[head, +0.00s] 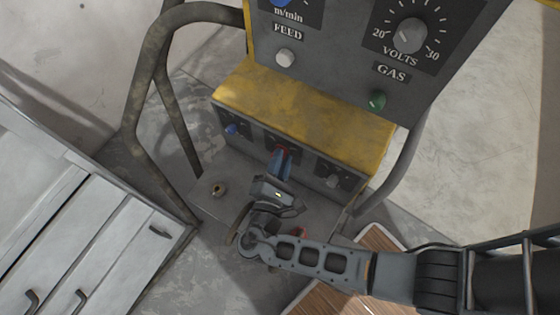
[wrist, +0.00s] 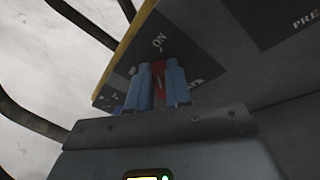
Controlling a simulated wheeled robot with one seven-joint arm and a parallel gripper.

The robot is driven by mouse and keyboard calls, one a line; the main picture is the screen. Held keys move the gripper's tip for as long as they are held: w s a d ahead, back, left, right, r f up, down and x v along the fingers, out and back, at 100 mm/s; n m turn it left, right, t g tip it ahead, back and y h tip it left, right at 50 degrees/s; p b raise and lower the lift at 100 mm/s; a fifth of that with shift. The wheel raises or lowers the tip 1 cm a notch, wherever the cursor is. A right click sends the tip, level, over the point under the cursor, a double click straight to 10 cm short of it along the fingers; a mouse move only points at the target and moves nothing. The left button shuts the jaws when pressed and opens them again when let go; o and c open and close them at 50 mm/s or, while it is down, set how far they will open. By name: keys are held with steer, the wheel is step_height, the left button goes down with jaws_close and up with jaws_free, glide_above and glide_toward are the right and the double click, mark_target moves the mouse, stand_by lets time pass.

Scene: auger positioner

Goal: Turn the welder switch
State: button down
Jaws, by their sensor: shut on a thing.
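The welder switch is a red knob (head: 283,151) on the lower front panel of the welder, in the middle of a dark plate. It also shows in the wrist view as a red knob (wrist: 159,82) with a small pale mark, below the word "ON". My gripper (head: 280,164) reaches up to it from below, and its blue fingers (wrist: 158,84) are shut on the red knob, one on each side. The fingers hide part of the knob and of the lettering around it.
The welder's yellow ledge (head: 310,115) juts above the switch. A blue knob (head: 232,129) sits left of it and a grey knob (head: 333,181) right. A bent tube frame (head: 150,100) stands at left, near a drawer cabinet (head: 90,240).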

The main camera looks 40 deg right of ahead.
steer(key=shift+m, duration=0.3)
steer(key=c, duration=1.1)
jaws_free()
steer(key=shift+o, duration=0.2)
steer(key=b+v, duration=0.1)
steer(key=v, duration=0.6)
steer(key=shift+s+a, duration=0.25)
steer(key=shift+a, duration=0.1)
steer(key=shift+f, duration=0.1)
